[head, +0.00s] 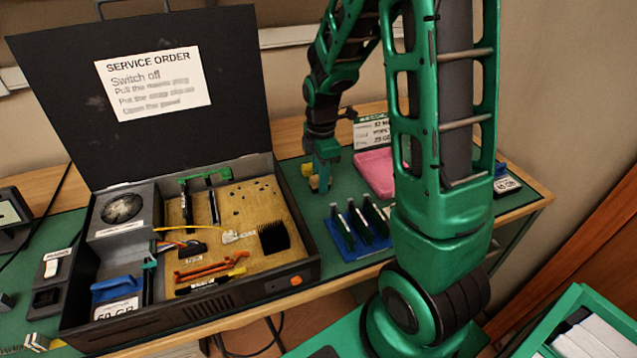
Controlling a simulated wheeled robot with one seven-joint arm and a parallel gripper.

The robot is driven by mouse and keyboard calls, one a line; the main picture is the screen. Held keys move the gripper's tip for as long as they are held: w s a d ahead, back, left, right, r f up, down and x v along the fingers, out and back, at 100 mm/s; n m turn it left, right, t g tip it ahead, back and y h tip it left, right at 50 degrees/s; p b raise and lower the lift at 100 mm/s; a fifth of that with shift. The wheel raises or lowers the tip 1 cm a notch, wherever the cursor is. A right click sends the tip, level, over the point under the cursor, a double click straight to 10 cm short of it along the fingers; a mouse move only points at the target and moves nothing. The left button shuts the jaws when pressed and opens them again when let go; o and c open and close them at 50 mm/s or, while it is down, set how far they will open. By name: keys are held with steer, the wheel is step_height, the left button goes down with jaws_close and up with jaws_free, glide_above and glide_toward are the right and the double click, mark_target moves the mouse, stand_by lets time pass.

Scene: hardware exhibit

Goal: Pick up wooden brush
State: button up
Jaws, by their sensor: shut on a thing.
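My gripper (322,186) points down at the green mat, just right of the open black case. It is shut on a small tan piece, which I take to be the wooden brush (314,183). Only a small part of it shows beside the fingers; the rest is hidden by them. A pale bit (307,170) shows just behind and left of the fingers, and I cannot tell if it belongs to the brush. I cannot tell whether the brush touches the mat.
The open case (300,262) with circuit board, cables and blue-handled drive fills the left. A blue rack (345,240) with upright cards stands in front of my gripper. A pink tray (375,170) lies to its right, partly behind my arm. A label card (372,133) stands behind.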

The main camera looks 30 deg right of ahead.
steer(key=shift+r, duration=0.1)
step_height(320, 180, up, 10)
steer(key=shift+f, duration=0.1)
stand_by(0.4)
steer(key=shift+o, duration=0.6)
